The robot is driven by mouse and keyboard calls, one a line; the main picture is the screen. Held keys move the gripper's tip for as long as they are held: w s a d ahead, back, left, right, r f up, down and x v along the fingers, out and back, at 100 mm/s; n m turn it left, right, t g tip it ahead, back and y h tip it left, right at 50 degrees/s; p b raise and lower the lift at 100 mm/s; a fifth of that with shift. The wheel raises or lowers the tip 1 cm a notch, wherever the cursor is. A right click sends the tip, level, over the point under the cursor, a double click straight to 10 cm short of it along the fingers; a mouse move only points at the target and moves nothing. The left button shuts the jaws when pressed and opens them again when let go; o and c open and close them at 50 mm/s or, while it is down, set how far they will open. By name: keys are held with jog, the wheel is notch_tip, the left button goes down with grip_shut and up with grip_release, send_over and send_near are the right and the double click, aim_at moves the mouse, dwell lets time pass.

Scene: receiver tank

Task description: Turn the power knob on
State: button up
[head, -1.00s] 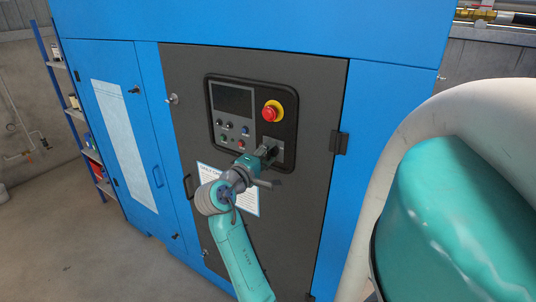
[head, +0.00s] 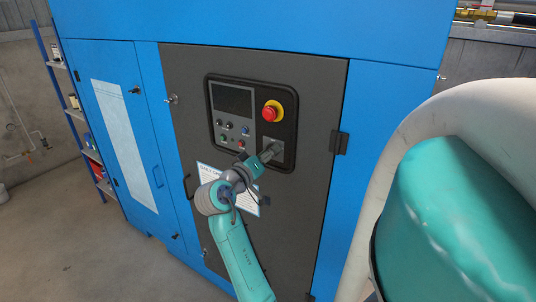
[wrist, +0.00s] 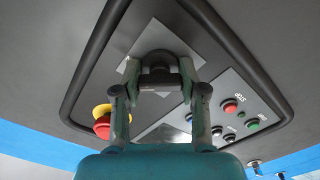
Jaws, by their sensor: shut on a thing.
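The power knob (wrist: 158,60) is a dark round knob on a light grey plate (wrist: 192,48) of the control panel. In the wrist view my gripper (wrist: 158,75) has one finger on each side of the knob and is shut on it. In the head view my gripper (head: 270,153) reaches the lower right of the panel (head: 213,115) and covers the knob there. The fingers hide part of the knob, and I cannot read its pointer or marking.
A red emergency stop button (head: 271,111) on a yellow base sits just above the knob. Small coloured buttons (head: 237,137) and a dark screen (head: 232,99) are to its left. A large blue cabinet (head: 372,130) surrounds the grey door (head: 180,60).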

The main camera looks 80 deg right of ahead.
jog(key=m, duration=0.4)
jog(key=shift+m, duration=2.2)
jog(key=o, duration=1.2)
jog(key=shift+c, duration=0.2)
jog(key=shift+a, duration=0.1)
jog(key=v, duration=1.2)
